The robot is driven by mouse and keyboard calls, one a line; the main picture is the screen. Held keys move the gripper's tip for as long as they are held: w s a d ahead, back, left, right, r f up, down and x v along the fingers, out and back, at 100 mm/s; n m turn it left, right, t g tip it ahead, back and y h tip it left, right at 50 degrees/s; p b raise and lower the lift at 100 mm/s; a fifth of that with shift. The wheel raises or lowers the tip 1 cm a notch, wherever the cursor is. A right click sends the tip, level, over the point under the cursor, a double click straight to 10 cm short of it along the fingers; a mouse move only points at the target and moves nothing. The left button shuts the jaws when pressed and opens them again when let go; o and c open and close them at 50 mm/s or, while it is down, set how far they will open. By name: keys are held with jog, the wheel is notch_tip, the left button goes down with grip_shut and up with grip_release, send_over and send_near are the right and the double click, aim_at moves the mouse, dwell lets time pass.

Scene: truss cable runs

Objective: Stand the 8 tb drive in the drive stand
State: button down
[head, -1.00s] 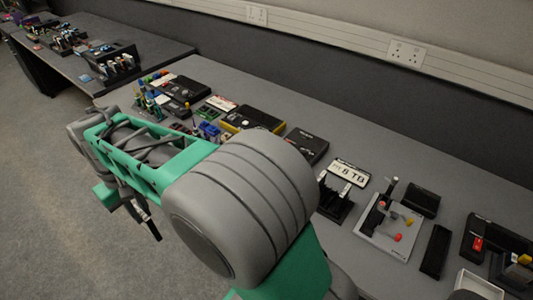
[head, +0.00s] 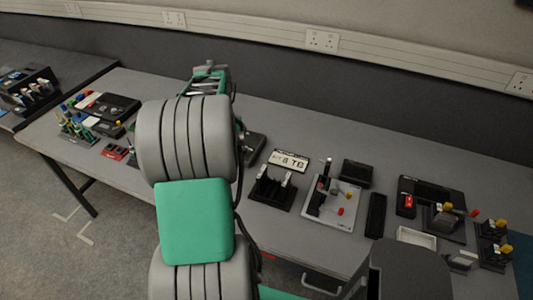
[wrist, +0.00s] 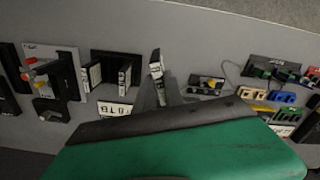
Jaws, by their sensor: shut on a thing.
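The black drive stand (head: 272,197) is on the table right of my arm in the head view. Two drives with white ends stand in it, with a gap between them. In the wrist view the stand (wrist: 107,58) is left of my gripper (wrist: 158,90). My gripper is shut on a narrow black-and-white thing (wrist: 156,62), which looks like the 8 tb drive seen edge-on; its label is not readable. A white plate reading "8 TB" (head: 288,160) lies flat by the stand.
A light board with small parts (head: 332,208) is right of the stand, with a black box (head: 356,173) and a dark narrow tray (head: 376,215) near it. More holders and a white tray (head: 416,238) are farther right. Bare table lies in front of the stand.

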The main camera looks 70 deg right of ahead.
jog(key=s+d+m, duration=0.3)
jog(key=s+d, duration=0.2)
jog(key=s, duration=0.7)
notch_tip(320, 180, down, 8)
jog(key=s+m+b, duration=0.1)
jog(key=b, duration=0.1)
jog(key=shift+s+d+r+b, duration=0.2)
jog(key=shift+s+d+b, duration=0.05)
jog(key=shift+s+b, duration=0.15)
jog(key=shift+a, duration=0.1)
jog(key=shift+f+b, duration=0.3)
jog(key=shift+f, duration=0.25)
jog(key=shift+f, duration=0.1)
jog(key=shift+f+b, duration=0.35)
jog(key=shift+f, duration=0.15)
jog(key=shift+f, duration=0.1)
